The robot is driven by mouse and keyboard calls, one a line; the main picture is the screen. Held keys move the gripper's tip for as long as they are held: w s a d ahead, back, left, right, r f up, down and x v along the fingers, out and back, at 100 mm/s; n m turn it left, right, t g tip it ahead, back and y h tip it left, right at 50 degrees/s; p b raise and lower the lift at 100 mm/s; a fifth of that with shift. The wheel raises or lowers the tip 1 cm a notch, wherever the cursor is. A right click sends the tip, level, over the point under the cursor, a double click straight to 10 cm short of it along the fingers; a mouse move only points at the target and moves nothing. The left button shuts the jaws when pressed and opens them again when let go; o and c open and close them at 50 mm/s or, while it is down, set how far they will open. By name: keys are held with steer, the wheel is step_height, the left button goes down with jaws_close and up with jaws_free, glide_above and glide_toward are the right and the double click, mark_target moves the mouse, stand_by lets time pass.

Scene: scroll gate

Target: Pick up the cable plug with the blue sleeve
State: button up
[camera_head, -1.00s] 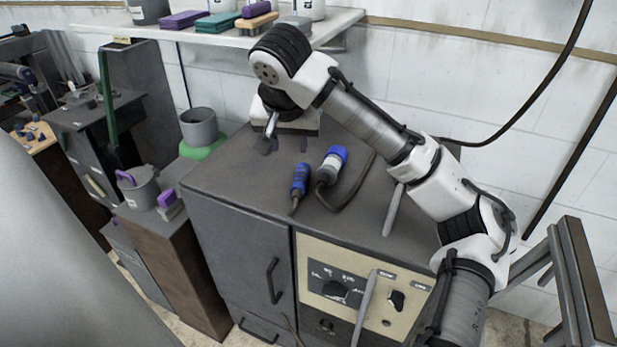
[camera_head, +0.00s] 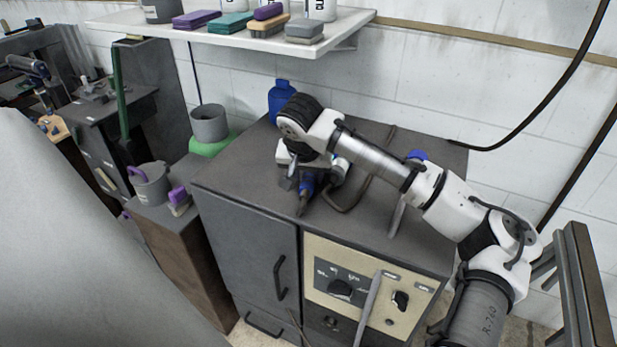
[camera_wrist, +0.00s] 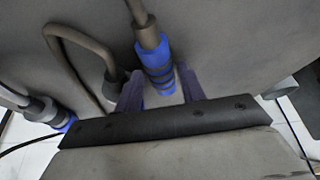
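The cable plug with the blue sleeve (camera_head: 307,184) lies on the grey cabinet top (camera_head: 236,170), partly hidden by my gripper (camera_head: 298,183) in the head view. In the wrist view the blue sleeve (camera_wrist: 155,62) has dark bands, and a grey-brown cable end (camera_wrist: 146,32) leads away from it. My gripper (camera_wrist: 159,84) is open, with one purple-grey finger on each side of the sleeve's near end. I cannot tell whether either finger touches it.
A second plug, grey-white with blue (camera_head: 340,168), lies just right of the blue sleeve, its cable curving beside it. A blue bottle (camera_head: 282,100) stands at the cabinet's back. The cabinet top's left part is clear.

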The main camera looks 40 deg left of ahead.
mark_target(308, 177)
steer(key=shift+w+a+f, duration=0.1)
steer(key=shift+w+f, duration=0.1)
steer(key=shift+f, duration=0.4)
jaws_close()
steer(key=shift+r, duration=0.1)
step_height(308, 177, up, 20)
steer(key=b, duration=0.1)
steer(key=shift+b, duration=0.35)
